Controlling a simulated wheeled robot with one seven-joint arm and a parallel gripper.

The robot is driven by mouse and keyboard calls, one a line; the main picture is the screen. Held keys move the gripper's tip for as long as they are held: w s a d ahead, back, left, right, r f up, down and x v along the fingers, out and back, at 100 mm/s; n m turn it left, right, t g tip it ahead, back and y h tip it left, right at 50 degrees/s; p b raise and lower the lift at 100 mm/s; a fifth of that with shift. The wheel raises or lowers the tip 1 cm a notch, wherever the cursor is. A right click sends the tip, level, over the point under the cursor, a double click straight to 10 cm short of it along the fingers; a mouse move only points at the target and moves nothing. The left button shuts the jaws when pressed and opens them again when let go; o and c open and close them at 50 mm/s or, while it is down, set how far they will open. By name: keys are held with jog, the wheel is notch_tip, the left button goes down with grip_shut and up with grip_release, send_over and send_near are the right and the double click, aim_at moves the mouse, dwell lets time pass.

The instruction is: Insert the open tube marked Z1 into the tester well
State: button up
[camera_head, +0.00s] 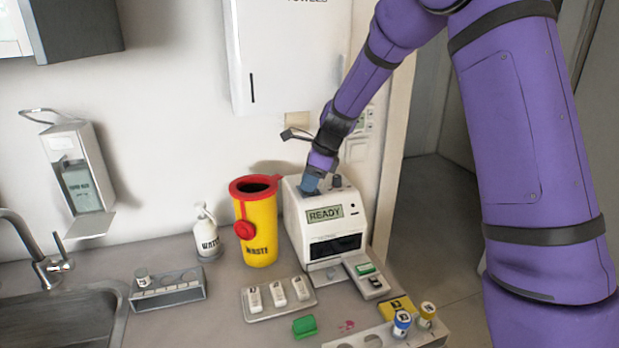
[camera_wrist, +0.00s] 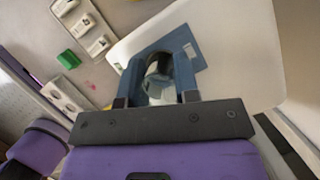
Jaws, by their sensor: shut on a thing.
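The white tester (camera_head: 320,238) stands on the counter against the wall, with READY on its display. My gripper (camera_head: 311,184) points down at the tester's top, at its left side. In the wrist view my gripper (camera_wrist: 160,88) has its two blue fingers closed around a clear, rounded tube (camera_wrist: 157,72). The tube is directly over a blue-grey panel (camera_wrist: 192,50) on the tester's white top. The fingers and tube hide the well, so I cannot tell how deep the tube sits. No Z1 mark is readable.
A yellow waste bin (camera_head: 259,228) with a red rim stands close left of the tester. In front lie a tray (camera_head: 266,314) of white cassettes, a green piece (camera_head: 304,326) and a rack (camera_head: 438,336) with capped tubes. Another rack (camera_head: 168,296) is by the sink.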

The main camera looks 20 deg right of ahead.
jog(key=shift+f, duration=0.5)
jog(key=o, duration=1)
jog(key=shift+r, duration=0.1)
jog(key=v, duration=1)
jog(key=shift+d+r, duration=0.2)
jog(key=shift+r, duration=0.1)
jog(key=shift+s, duration=0.1)
